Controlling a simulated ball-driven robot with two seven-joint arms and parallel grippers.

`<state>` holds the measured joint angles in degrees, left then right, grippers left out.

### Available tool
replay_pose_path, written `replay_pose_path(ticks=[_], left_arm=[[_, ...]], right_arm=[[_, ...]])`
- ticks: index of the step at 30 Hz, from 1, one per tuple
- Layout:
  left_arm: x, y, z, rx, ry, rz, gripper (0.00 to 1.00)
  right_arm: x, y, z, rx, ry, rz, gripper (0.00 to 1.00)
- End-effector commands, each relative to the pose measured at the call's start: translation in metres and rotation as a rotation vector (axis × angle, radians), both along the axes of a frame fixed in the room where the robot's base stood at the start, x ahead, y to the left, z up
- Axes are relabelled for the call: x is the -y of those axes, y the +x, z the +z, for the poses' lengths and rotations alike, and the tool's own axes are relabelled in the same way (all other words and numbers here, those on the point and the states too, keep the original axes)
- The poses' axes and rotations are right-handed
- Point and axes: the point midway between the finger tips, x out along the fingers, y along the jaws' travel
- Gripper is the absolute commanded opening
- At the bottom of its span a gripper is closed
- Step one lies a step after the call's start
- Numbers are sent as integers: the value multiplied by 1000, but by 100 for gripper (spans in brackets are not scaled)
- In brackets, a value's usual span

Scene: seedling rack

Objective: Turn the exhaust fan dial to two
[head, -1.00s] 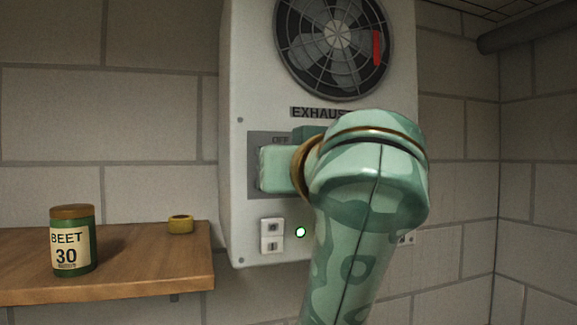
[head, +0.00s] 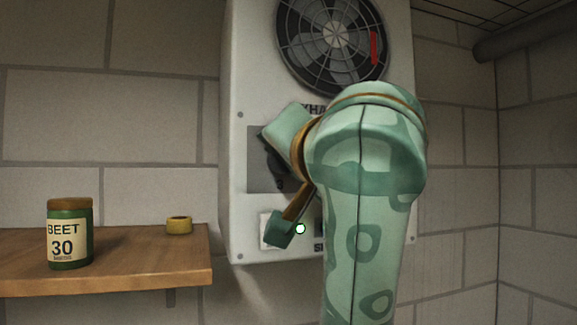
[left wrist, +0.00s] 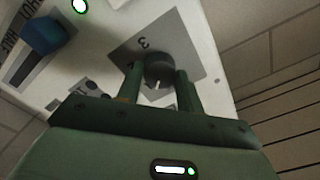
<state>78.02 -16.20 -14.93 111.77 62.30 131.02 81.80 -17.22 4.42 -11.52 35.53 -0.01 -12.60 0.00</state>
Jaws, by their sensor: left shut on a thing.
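The exhaust fan dial is a dark round knob with a white pointer mark, seen in the left wrist view (left wrist: 158,72) on a grey plate with a printed 3 beside it. The pointer mark faces the palm of my left gripper; I cannot tell which number it points to. The left gripper's fingers (left wrist: 158,87) are shut on the dial, one on each side. In the head view my left gripper (head: 279,172) is tilted in front of the dial plate (head: 258,179), covering most of the dial and its printed marks. My right gripper is not in view.
The white exhaust box (head: 240,85) carries a fan (head: 335,38) above and a lit green lamp (head: 300,229) below. A blue slider (left wrist: 42,36) shows in the left wrist view.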

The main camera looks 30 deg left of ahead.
Motion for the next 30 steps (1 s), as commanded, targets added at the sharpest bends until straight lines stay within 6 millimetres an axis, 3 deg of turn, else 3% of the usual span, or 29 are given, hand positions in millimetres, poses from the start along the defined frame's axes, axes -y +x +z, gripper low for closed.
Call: replay_pose_path(ticks=[30], left_arm=[[0, 0, 0, -726, 619, 1, 14]], right_arm=[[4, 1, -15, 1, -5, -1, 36]])
